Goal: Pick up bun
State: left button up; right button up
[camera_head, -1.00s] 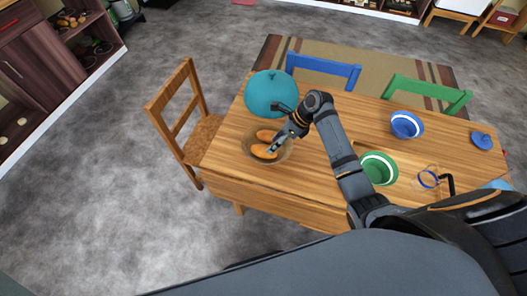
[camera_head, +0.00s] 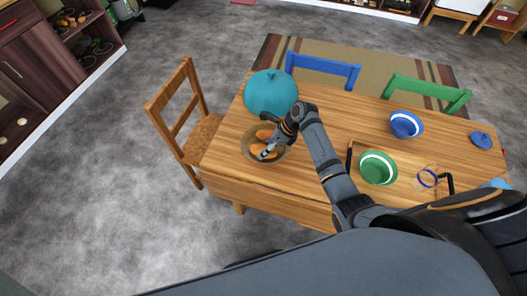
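Two orange-brown buns lie in a brown bowl (camera_head: 248,156) at the left part of the wooden table. The upper bun (camera_head: 263,135) is partly covered by my gripper. The lower bun (camera_head: 258,150) lies nearer the front of the bowl. My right gripper (camera_head: 268,152) reaches down into the bowl, with its fingertips at the lower bun. Its fingers are small and partly hidden, so I cannot tell whether they close on the bun. My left gripper is not in view.
A teal dome (camera_head: 270,92) stands just behind the bowl. A green bowl (camera_head: 378,168), a blue bowl (camera_head: 406,124) and a clear cup (camera_head: 427,178) stand to the right on the table (camera_head: 325,125). Chairs stand at the left (camera_head: 188,120) and behind.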

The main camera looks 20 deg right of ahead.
jog(key=shift+c, duration=0.3)
jog(key=shift+r, duration=0.55)
jog(key=s+a+r, duration=0.2)
jog(key=s+r, duration=0.4)
jog(key=s+a+r, duration=0.3)
jog(key=s+r, duration=0.3)
jog(key=shift+s+a, duration=0.3)
jog(key=shift+s, duration=0.1)
